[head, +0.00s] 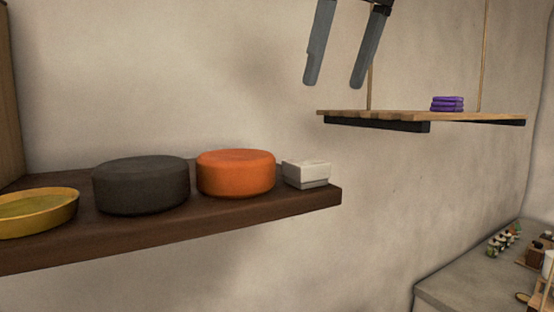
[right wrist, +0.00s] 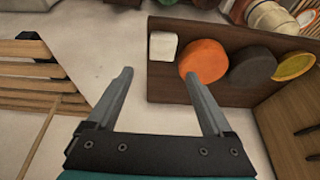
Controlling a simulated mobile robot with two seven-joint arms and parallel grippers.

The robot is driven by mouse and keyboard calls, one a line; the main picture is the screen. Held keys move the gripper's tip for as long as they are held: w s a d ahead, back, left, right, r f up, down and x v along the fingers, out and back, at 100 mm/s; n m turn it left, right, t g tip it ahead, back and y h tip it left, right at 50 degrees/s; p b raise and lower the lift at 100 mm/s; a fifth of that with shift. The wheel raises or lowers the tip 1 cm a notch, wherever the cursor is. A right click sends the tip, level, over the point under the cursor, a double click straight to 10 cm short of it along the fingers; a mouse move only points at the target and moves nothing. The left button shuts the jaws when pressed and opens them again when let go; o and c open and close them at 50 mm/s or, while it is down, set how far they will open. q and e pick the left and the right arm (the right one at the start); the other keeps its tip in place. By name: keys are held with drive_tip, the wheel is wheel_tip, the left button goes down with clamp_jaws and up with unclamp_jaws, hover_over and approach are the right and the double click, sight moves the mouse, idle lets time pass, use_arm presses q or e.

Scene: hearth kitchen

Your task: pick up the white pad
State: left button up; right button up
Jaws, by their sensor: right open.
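The white pad (head: 306,173) is a small, pale, block-like thing at the right end of a dark wooden wall shelf (head: 150,229), beside an orange round thing (head: 236,174). In the right wrist view the pad (right wrist: 163,46) lies at the shelf's end, beyond the fingertips. My right gripper (head: 335,84) is open and empty, its fingers pointing down, above the level of the pad and apart from it. It also shows in the right wrist view (right wrist: 159,73). My left gripper is not in view.
A dark grey round thing (head: 141,186) and a yellow dish (head: 36,212) share the shelf. A hanging slatted shelf (head: 390,115) with a purple stack (head: 447,104) is at the right. A counter (head: 455,278) with small items is at lower right.

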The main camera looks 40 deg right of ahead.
approach(309, 162)
drive_tip(key=x, duration=0.4)
drive_tip(key=shift+w+d+f, duration=0.15)
drive_tip(key=shift+f, duration=0.1)
drive_tip(key=shift+w+f, duration=0.1)
drive_tip(key=shift+f, duration=0.1)
drive_tip(key=shift+w+f, duration=0.1)
drive_tip(key=shift+f, duration=0.15)
drive_tip(key=x, duration=0.3)
drive_tip(key=shift+w+f, duration=0.15)
drive_tip(key=shift+f, duration=0.15)
drive_tip(key=shift+w+f, duration=0.2)
drive_tip(key=shift+f, duration=0.2)
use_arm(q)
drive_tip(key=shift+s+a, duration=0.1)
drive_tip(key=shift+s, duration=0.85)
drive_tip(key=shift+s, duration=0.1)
